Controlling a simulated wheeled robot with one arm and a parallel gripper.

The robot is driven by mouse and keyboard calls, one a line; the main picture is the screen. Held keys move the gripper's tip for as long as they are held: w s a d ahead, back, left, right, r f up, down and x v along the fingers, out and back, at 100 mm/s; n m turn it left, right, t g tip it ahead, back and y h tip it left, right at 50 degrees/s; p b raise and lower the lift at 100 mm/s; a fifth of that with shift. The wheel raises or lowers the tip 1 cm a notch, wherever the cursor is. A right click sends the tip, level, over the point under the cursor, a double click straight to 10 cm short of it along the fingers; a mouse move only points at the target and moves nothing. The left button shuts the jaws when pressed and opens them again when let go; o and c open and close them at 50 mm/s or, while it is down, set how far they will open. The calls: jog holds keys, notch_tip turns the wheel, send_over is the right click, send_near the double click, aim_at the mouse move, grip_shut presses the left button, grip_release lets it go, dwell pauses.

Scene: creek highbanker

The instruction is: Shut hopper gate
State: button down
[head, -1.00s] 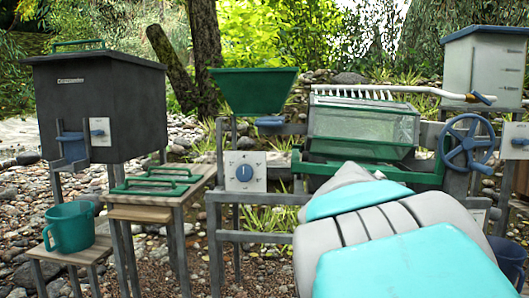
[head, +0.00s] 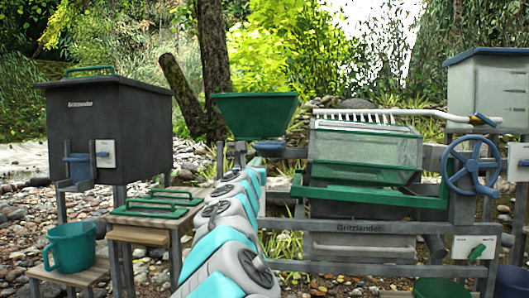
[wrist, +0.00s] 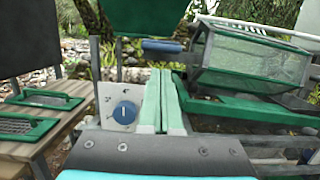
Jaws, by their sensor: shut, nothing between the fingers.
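The green hopper (head: 255,115) is a tapered funnel on a post at the middle; its lower part shows at the top of the wrist view (wrist: 148,15). A blue handle (head: 270,146), apparently its gate handle, sticks out to the right under it. In the wrist view this handle (wrist: 162,46) lies just beyond and above my fingertips, with no contact visible. My gripper (wrist: 160,75) is shut and empty, its pale green fingers pointing forward. In the head view my arm reaches toward the hopper's underside, and the fingers are hard to make out there.
A dial panel (wrist: 122,108) with a blue knob is close left of my fingers. The mesh drum (wrist: 255,55) and green trough (wrist: 250,112) are close right. A dark bin (head: 105,130) with a blue fitting stands left. A blue handwheel (head: 471,165) is at right.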

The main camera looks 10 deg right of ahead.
send_near(266, 147)
jog(key=shift+p+x, duration=1.2)
jog(key=shift+x, duration=1.85)
jog(key=shift+w+d+f, duration=0.1)
jog(key=shift+w, duration=0.25)
